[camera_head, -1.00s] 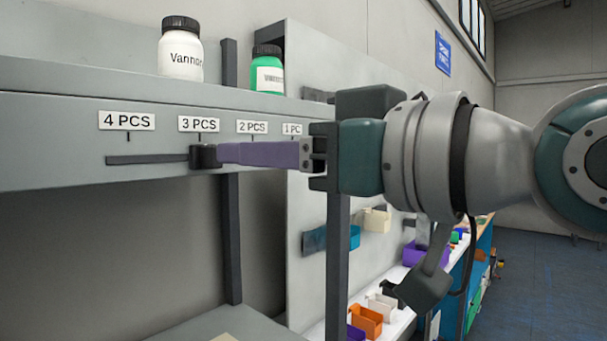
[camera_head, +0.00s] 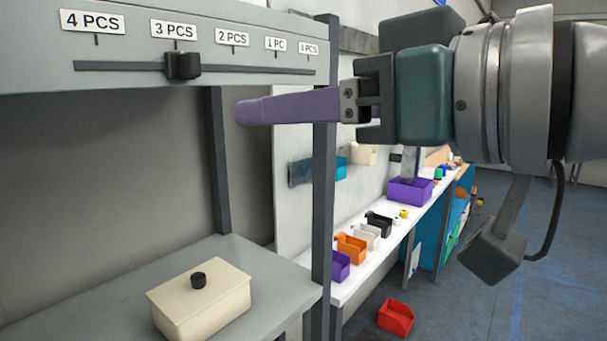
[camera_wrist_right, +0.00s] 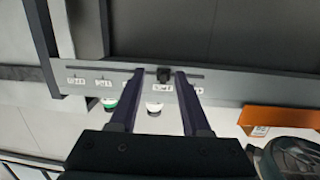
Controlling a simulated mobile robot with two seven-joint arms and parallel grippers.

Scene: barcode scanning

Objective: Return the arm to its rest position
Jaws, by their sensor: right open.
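My right gripper (camera_head: 245,112) comes in from the right in the head view, with purple fingers pointing left. It is open and empty. Its fingertips are in front of and below the shelf's slider track, apart from the black slider knob (camera_head: 183,65). The knob sits under the "3 PCS" label (camera_head: 174,30) on the track. In the right wrist view the two fingers stand apart, and the knob (camera_wrist_right: 163,75) shows in the gap between them, beyond the tips. My left gripper is not in view.
A cream lidded box (camera_head: 205,300) stands on the lower shelf (camera_head: 60,300). A dark shelf post (camera_head: 322,200) rises just behind my fingers. A white bench (camera_head: 365,280) with coloured bins lies beyond, and a red bin (camera_head: 396,317) is on the floor. An orange object (camera_wrist_right: 275,121) shows in the wrist view.

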